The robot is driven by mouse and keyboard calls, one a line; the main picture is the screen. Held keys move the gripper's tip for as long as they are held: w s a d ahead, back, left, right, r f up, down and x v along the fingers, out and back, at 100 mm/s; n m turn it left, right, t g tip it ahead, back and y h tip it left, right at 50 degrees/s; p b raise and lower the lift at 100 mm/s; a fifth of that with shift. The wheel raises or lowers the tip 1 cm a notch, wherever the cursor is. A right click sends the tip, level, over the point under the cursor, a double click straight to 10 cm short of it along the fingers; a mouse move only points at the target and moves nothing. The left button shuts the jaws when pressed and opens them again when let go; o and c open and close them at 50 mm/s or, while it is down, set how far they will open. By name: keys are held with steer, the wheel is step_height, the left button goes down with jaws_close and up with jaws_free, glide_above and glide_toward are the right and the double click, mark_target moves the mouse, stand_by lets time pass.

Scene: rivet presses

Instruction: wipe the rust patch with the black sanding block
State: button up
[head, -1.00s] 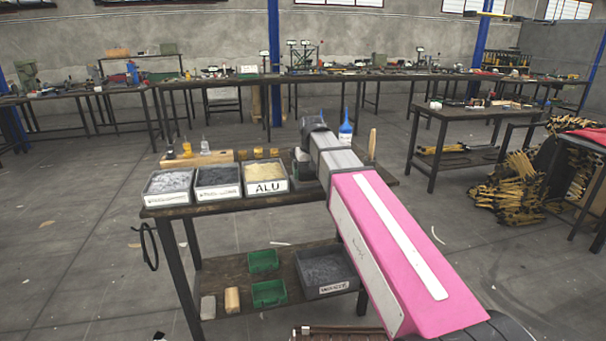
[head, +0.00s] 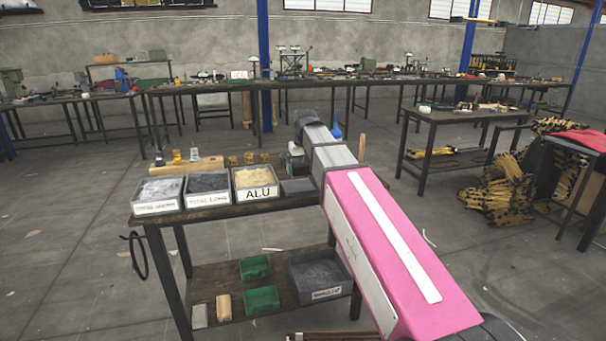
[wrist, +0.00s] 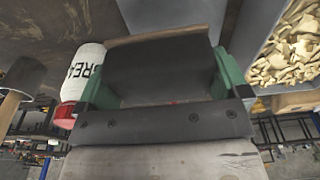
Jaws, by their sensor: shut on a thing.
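My gripper (wrist: 160,82) has green fingers and is shut on the black sanding block (wrist: 160,62), which fills the space between them in the wrist view. The block's far edge looks brownish. The rust patch cannot be made out in either view, and I cannot tell whether the block touches any surface.
A white grease bottle (wrist: 88,72) with a red cap stands close beside the left finger. The ALU bin (head: 263,192) is right of the gripper in the wrist view. A dark flat thing (head: 298,187) lies beside that bin. Lower-shelf bins (head: 262,300) sit below.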

steer(key=shift+r, duration=1.1)
steer(key=shift+r, duration=1.5)
